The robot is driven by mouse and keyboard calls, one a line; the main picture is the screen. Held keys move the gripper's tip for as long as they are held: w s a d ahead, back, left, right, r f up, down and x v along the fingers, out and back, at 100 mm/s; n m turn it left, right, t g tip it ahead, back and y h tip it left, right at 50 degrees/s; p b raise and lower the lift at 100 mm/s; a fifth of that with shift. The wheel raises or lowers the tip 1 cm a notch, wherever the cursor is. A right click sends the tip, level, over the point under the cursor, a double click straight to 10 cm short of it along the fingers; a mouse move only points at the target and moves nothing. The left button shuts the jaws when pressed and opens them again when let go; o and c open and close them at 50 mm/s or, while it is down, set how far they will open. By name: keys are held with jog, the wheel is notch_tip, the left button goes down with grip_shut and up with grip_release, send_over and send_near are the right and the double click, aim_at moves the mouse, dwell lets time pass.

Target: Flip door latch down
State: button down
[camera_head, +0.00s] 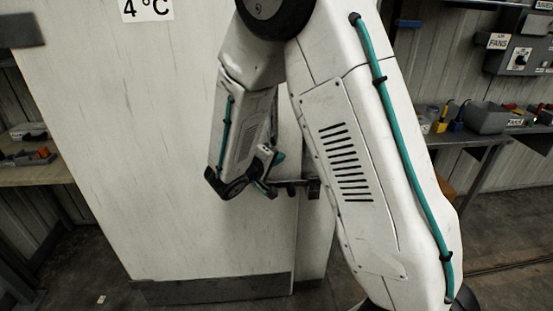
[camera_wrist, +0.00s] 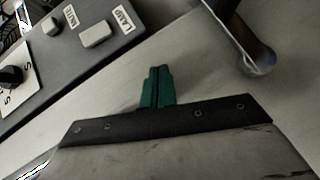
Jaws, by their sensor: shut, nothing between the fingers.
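The pale door (camera_head: 150,150) with a 4 °C sign fills the left and middle of the head view and looks closed. A dark latch bar (camera_head: 290,183) shows at its right edge, partly behind my arm. In the wrist view a grey metal lever (camera_wrist: 240,38) with a rounded end slants down at the upper right; I cannot tell whether it is the latch. My gripper (camera_wrist: 158,72) has its teal fingers shut together with nothing between them. It is left of the lever and looks apart from it. In the head view my arm hides much of this area.
A grey control panel (camera_wrist: 75,50) with a LAMP label, buttons and a dark knob is at the upper left of the wrist view. A shelf (camera_head: 35,175) stands left of the door, and a bench with a grey bin (camera_head: 486,118) at the right. A FANS switch box (camera_head: 520,50) hangs above.

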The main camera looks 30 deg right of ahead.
dwell(0.4)
jog(key=v, duration=0.7)
jog(key=shift+s+a, duration=0.2)
jog(key=shift+a, duration=0.05)
jog(key=shift+r, duration=0.1)
jog(key=s+d+r+n+g+y, duration=0.15)
jog(key=s+g+y, duration=0.25)
jog(key=s+g, duration=0.75)
jog(key=s+a+r+m+t+y, duration=0.1)
jog(key=s+r+t+y, duration=0.2)
jog(key=s, duration=0.6)
jog(key=s+a+r+m+t+y, duration=0.2)
jog(key=s+r+t+y, duration=0.2)
jog(key=s, duration=0.5)
jog(key=shift+a+r+y, duration=0.35)
jog(key=shift+r+y, duration=1.05)
jog(key=shift+r, duration=0.5)
